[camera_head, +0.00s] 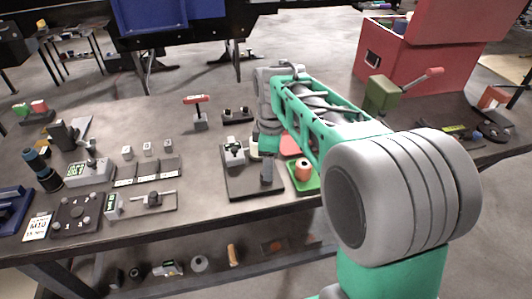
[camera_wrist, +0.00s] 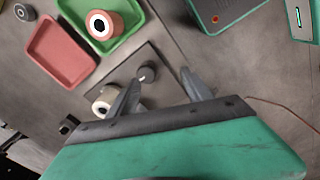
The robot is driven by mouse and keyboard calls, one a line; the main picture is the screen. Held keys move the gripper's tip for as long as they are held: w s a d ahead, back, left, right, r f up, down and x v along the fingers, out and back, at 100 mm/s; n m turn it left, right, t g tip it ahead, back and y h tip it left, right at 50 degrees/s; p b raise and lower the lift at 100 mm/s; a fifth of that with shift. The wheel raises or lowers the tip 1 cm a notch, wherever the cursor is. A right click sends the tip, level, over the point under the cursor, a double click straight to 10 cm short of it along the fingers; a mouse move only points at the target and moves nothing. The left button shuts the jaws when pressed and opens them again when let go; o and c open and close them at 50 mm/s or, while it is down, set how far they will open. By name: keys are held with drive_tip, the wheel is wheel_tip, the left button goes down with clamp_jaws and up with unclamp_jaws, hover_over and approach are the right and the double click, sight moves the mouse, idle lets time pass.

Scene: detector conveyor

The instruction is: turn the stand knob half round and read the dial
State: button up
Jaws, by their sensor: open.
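The stand has a dark flat base (camera_head: 240,188). A small dial gauge (camera_head: 234,150) stands at its back left; its reading is too small to make out. A dark upright block (camera_head: 266,172) stands at its right. In the wrist view a small dark knob (camera_wrist: 147,73) with a light mark sits on the dark plate, between the fingers in the picture and apart from them. A pale round part (camera_wrist: 104,103) is beside the left finger, partly covered by it. My gripper (camera_wrist: 160,76) is open and empty over the plate; in the head view my arm hides most of it.
A green tray (camera_head: 313,182) with an orange spool (camera_head: 303,167) lies right of the stand; a red tray (camera_wrist: 45,70) adjoins it. A box with a display (camera_head: 88,172) and several small parts fill the left bench. A red toolbox (camera_head: 395,65) is back right.

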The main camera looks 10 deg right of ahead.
drive_tip(key=w+n, duration=0.2)
drive_tip(key=w+n+p, duration=0.1)
drive_tip(key=w, duration=0.1)
drive_tip(key=shift+r+n+g, duration=0.3)
drive_tip(key=shift+r+g, duration=0.1)
drive_tip(key=shift+w+f+n, duration=0.15)
drive_tip(key=shift+f+n, duration=0.15)
drive_tip(key=shift+f, duration=0.05)
wheel_tip(320, 180, down, 7)
drive_tip(key=shift+f+p, duration=0.15)
drive_tip(key=shift+p, duration=0.6)
drive_tip(key=shift+c, duration=0.4)
clamp_jaws()
